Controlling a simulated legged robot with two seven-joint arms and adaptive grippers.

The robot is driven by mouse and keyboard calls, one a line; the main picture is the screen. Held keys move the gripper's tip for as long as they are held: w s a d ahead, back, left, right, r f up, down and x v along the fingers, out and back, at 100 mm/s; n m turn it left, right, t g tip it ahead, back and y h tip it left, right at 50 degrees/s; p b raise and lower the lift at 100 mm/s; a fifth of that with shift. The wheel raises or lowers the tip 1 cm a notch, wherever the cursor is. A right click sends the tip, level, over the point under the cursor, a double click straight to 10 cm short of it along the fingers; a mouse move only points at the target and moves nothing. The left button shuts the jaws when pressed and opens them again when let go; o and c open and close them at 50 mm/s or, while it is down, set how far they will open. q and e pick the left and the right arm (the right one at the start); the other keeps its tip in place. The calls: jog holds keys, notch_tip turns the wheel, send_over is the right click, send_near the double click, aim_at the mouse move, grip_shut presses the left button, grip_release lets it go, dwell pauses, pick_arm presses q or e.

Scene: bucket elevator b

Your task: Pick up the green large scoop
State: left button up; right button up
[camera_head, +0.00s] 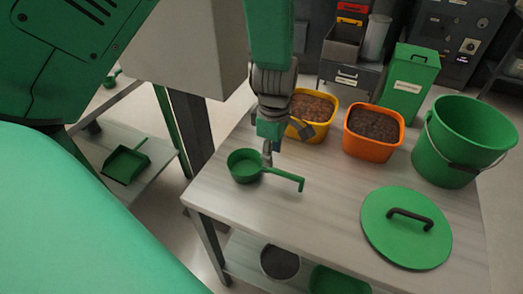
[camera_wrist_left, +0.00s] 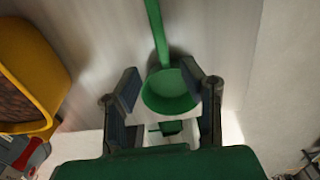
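The green scoop (camera_head: 244,167) lies on the light table near its left front edge, its straight handle pointing right in the head view. In the left wrist view the scoop (camera_wrist_left: 168,93) shows with its round bowl between the finger ends and its handle running up the picture. My left gripper (camera_head: 268,152) points down at the scoop, close to where bowl and handle meet. Its two dark fingers (camera_wrist_left: 160,84) are spread apart and hold nothing. I cannot tell whether a fingertip touches the scoop. My right gripper is not in view.
A yellow bin (camera_head: 318,129) and an orange bin (camera_head: 371,149) with brown contents stand behind the scoop. A green bucket (camera_head: 455,147) and a green lid (camera_head: 388,242) with a black handle are to the right. Bare tabletop (camera_head: 330,210) lies between the scoop and the lid.

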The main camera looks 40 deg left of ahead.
aim_at(273, 168)
pick_arm(q)
jog(key=shift+f, duration=0.65)
jog(key=f, duration=0.4)
jog(key=shift+s+d+f, duration=0.1)
jog(key=shift+d+f, duration=0.25)
jog(key=shift+d, duration=0.05)
jog(key=shift+a, duration=0.15)
jog(key=shift+a, duration=0.1)
grip_shut()
